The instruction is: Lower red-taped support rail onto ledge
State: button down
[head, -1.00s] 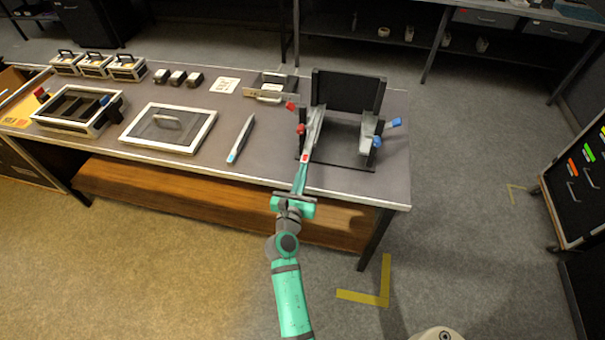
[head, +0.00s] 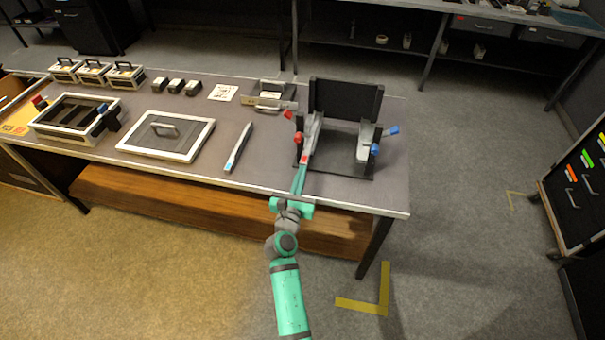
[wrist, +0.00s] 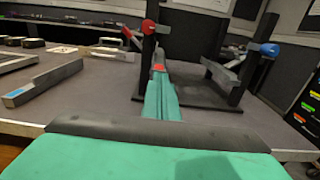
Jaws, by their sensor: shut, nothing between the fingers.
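The red-taped support rail (head: 313,134) is a grey bar on the left side of a black stand (head: 345,98). Its near end has a red band (head: 304,159), which also shows in the wrist view (wrist: 158,68). My gripper (head: 302,167) is shut and empty, its green fingers (wrist: 163,97) pointing at that taped end. Whether the fingertips touch the rail is unclear. A second grey rail (head: 364,143) with blue tape is on the stand's right side. It shows tilted in the wrist view (wrist: 222,76). The ledge cannot be told apart clearly.
Red knobs (wrist: 149,26) and blue knobs (head: 391,131) stick out from the stand's posts. A loose grey bar (head: 239,147), a framed panel with a handle (head: 166,136) and an open box (head: 75,113) lie to the left on the bench.

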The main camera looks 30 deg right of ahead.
jog(key=v, duration=1.3)
jog(key=shift+s+a, duration=0.15)
jog(key=shift+a, duration=0.05)
jog(key=shift+a, duration=0.1)
